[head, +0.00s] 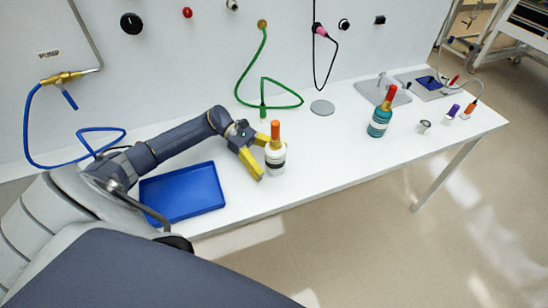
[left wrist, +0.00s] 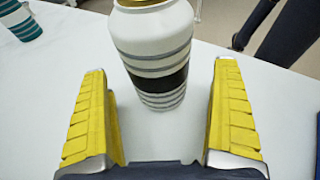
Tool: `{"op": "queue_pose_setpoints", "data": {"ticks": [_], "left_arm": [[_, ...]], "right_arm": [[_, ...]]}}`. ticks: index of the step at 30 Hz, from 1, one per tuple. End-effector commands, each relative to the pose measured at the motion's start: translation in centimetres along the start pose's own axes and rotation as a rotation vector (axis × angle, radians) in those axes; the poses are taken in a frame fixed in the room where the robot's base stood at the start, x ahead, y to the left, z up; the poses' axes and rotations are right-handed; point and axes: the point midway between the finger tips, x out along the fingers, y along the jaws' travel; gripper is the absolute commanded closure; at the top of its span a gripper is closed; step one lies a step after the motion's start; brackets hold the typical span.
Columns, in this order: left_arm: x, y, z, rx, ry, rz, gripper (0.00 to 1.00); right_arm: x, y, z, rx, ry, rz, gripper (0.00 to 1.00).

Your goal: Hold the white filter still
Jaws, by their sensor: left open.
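The white filter (head: 275,158) stands upright on the white table. It has an orange top, a dark band and grey stripes. My left gripper (head: 261,157) is open, with its yellow fingers pointing at the filter from the left. In the left wrist view the filter (left wrist: 156,70) stands upright beyond and between the open fingers, with its upper end cut off by the frame. A gap shows on both sides, and I see no finger pressing on it. My right gripper is in neither view.
A blue tray (head: 182,193) lies left of the filter, below my left arm. A teal bottle with a red top (head: 380,118) stands further right. A green hose (head: 264,83) hangs behind the filter. The table (head: 320,150) is clear between the two bottles.

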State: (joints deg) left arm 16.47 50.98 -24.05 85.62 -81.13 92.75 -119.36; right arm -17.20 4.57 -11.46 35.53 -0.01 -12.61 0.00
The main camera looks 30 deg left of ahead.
Motion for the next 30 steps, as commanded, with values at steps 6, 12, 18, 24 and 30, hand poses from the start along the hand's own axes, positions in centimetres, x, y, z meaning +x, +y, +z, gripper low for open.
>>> {"op": "queue_pose_setpoints", "data": {"ticks": [6, 12, 18, 24, 30], "left_arm": [[0.26, 0.0, 0.01, 0.0, 0.0, 0.0, 0.03], [0.25, 0.01, 0.01, 0.0, 0.0, 0.0, 0.05], [0.24, 0.01, 0.01, 0.0, 0.0, 0.0, 0.29], [0.23, 0.01, 0.01, 0.0, 0.0, 0.0, 0.52], [0.23, 0.01, 0.01, 0.0, 0.0, 0.0, 0.61]], "right_arm": [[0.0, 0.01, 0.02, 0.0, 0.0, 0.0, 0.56], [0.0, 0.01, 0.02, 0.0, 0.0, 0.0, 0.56], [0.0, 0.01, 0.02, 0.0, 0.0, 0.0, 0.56], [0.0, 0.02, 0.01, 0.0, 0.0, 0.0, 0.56], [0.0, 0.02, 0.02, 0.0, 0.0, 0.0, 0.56]]}}
